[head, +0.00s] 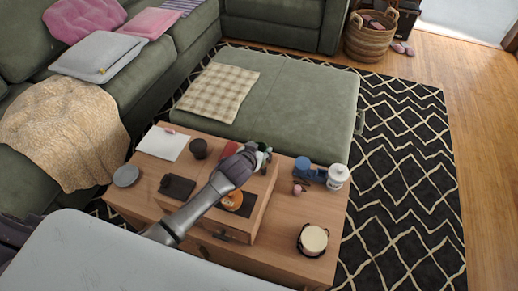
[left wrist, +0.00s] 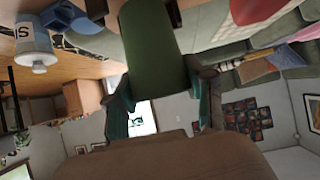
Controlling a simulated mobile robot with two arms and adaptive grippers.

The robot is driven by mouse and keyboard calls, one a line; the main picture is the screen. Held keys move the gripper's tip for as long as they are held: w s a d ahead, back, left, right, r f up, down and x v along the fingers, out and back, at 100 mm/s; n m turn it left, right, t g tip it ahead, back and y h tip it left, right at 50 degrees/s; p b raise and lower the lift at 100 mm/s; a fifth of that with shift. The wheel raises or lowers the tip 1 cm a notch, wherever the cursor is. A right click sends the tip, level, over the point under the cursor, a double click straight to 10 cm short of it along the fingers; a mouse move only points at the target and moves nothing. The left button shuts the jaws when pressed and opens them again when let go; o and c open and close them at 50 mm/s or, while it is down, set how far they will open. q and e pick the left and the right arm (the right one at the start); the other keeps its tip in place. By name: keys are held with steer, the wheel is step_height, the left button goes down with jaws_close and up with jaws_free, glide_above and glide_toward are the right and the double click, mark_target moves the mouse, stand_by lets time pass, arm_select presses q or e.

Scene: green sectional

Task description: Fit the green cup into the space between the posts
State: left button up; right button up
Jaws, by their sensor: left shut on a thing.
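My left gripper (head: 262,153) is above the wooden table, near the far end of a raised wooden box. In the left wrist view, its two fingers (left wrist: 166,98) are shut on the green cup (left wrist: 150,42), one finger on each side. In the head view the cup is mostly hidden by the gripper; only a small dark green part shows at its tip. I cannot make out the posts for certain. A blue object (head: 303,164) and a white bottle (head: 337,177) stand on the table to the right of the gripper, apart from it. My right gripper is not in view.
The table (head: 285,258) also holds a drum-like round object (head: 313,240), a dark cup (head: 199,148), white paper (head: 163,143), a grey dish (head: 126,176) and a dark wallet-like item (head: 177,187). A green ottoman (head: 300,105) stands behind.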

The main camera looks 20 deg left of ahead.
arm_select(q)
steer(key=shift+f+b, duration=0.35)
steer(key=shift+f, duration=0.5)
stand_by(0.8)
steer(key=o, duration=1.2)
steer(key=shift+r, duration=0.1)
step_height(320, 180, up, 8)
steer(key=p, duration=0.8)
steer(key=shift+s, duration=0.15)
